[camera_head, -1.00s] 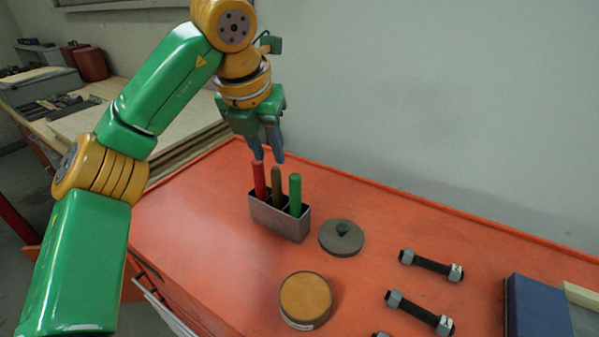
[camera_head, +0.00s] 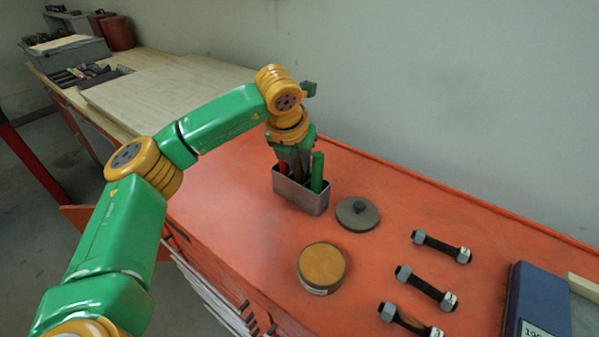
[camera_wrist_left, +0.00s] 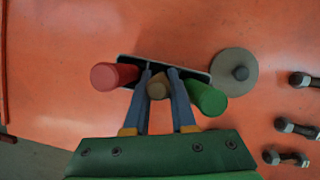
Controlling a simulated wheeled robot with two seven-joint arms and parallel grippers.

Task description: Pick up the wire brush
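A grey metal holder (camera_head: 300,198) stands on the orange bench with three upright handles in it: red (camera_head: 281,168), brown and green (camera_head: 317,172). Their lower ends are hidden in the holder, so no bristles show and I cannot tell by sight which one is the wire brush. My left gripper (camera_head: 296,168) points down over the holder. In the left wrist view its blue fingers (camera_wrist_left: 160,78) are open, one on each side of the brown handle (camera_wrist_left: 157,87). The red handle (camera_wrist_left: 112,76) and green handle (camera_wrist_left: 207,98) are outside the fingers. My right gripper is not in view.
A grey round lid (camera_head: 357,214) with a knob sits right of the holder, and a round tan-topped tin (camera_head: 322,267) in front. Several bolts with nuts (camera_head: 441,246) and a blue box (camera_head: 537,305) lie further right. A wall closes off the back.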

